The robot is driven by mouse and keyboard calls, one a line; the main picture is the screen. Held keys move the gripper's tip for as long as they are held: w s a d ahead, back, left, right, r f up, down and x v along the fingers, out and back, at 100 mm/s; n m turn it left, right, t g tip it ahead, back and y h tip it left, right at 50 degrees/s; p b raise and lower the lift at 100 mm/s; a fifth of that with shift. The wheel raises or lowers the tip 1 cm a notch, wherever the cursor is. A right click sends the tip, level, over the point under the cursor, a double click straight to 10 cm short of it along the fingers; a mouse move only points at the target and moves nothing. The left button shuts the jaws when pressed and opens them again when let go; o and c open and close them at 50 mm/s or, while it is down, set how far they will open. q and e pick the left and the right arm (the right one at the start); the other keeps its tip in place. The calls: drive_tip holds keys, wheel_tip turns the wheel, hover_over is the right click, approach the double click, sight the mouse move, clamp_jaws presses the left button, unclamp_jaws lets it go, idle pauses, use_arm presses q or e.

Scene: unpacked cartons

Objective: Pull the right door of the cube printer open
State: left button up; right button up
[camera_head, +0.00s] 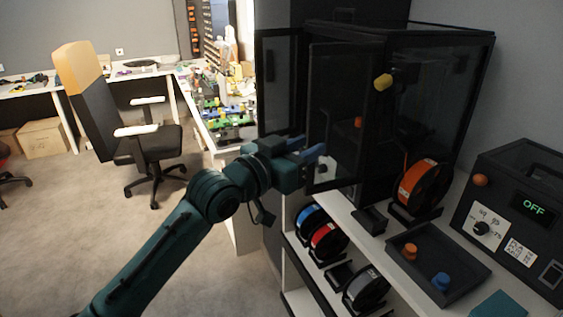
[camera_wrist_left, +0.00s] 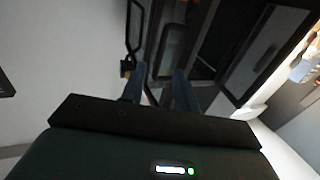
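The cube printer (camera_head: 425,105) is a black box with dark clear panels on the white shelf unit. Its left door (camera_head: 281,85) stands swung out at the left. Its right door (camera_head: 337,95), a dark framed panel, seems to stand ajar at an angle to the front. My left gripper (camera_head: 312,150) is at the lower free edge of the right door. In the left wrist view my blue fingers (camera_wrist_left: 159,88) are apart, with dark door frames just beyond them. Whether they touch the door cannot be told. My right gripper is in neither view.
A yellow knob (camera_head: 383,82) sticks out at the printer. An orange spool (camera_head: 423,187) stands beside it. Coloured spools fill the lower shelf. A chair (camera_head: 150,143) stands on open floor at left.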

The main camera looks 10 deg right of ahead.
use_arm(q)
drive_tip(key=v, duration=0.6)
drive_tip(key=shift+s+a+b, duration=0.25)
drive_tip(key=shift+b, duration=0.15)
drive_tip(key=s+a+f+n+t+y+p, duration=0.1)
drive_tip(key=s+a+f+n+y, duration=0.3)
drive_tip(key=f, duration=0.5)
drive_tip(key=s+a+f+n+y, duration=0.1)
drive_tip(key=s+a+f+y, duration=0.1)
drive_tip(key=a+f, duration=0.6)
drive_tip(key=s+a+f+n+t+y+p, duration=0.1)
drive_tip(key=s+a+f+n+y, duration=0.25)
drive_tip(key=f, duration=0.75)
drive_tip(key=s+a+f+g+y, duration=0.1)
drive_tip(key=s+a+f+y, duration=0.1)
drive_tip(key=s+a+f, duration=0.5)
drive_tip(key=s+f, duration=0.1)
drive_tip(key=s, duration=0.2)
drive_tip(key=shift+s+f+g, duration=0.25)
drive_tip(key=shift+s+g, duration=0.05)
drive_tip(key=shift+m, duration=0.25)
